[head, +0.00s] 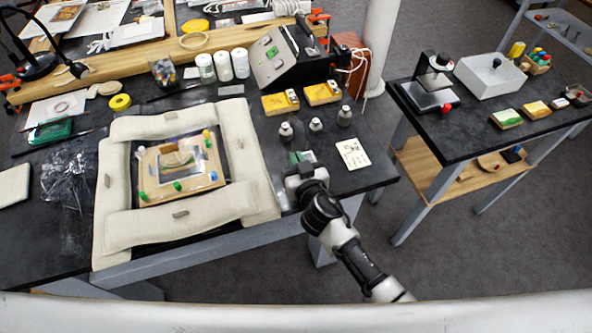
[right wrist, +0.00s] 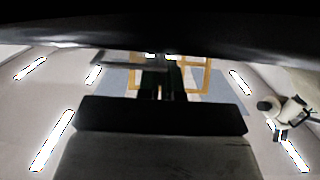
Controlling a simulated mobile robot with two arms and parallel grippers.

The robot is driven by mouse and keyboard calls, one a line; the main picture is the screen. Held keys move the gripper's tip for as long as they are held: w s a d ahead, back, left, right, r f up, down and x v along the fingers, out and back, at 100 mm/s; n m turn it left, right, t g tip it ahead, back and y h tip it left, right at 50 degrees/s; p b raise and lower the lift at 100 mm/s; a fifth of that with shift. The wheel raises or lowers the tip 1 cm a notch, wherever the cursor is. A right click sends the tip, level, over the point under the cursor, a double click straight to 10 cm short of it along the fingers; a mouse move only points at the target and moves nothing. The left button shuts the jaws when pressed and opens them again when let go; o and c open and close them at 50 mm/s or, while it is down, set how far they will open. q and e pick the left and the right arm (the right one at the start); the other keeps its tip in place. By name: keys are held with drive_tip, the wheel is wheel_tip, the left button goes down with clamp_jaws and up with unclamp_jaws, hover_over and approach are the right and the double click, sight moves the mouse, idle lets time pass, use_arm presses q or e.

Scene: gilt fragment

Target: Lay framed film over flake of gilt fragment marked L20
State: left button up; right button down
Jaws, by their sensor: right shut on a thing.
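The gilt fragment (head: 177,159) lies on a tan board (head: 150,182) with coloured knobs, inside a ring of pale padded cushions (head: 114,215) at the left of the bench. Its mark is too small to read, and I cannot make out the flake. My right gripper (head: 299,168) is over the bench's front right, to the right of the cushions. It is shut on a small green and grey thing (head: 299,157), mostly hidden. I cannot tell whether this belongs to the framed film. In the right wrist view, dark fingers (right wrist: 162,80) show before an orange frame shape (right wrist: 207,75). My left gripper is not in view.
A written card (head: 352,153) lies right of my right gripper. Several small weights (head: 316,125) and two yellow boxes (head: 280,102) stand behind it. Crumpled clear film (head: 68,190) lies left of the cushions. A side table (head: 470,125) stands across a floor gap at the right.

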drive_tip(key=shift+a+f+b, duration=0.1)
drive_tip(key=shift+f+b, duration=0.75)
drive_tip(key=shift+f, duration=1)
drive_tip(key=shift+f, duration=0.1)
drive_tip(key=shift+f+b, duration=0.15)
drive_tip(key=shift+b, duration=0.15)
drive_tip(key=c, duration=1.3)
unclamp_jaws()
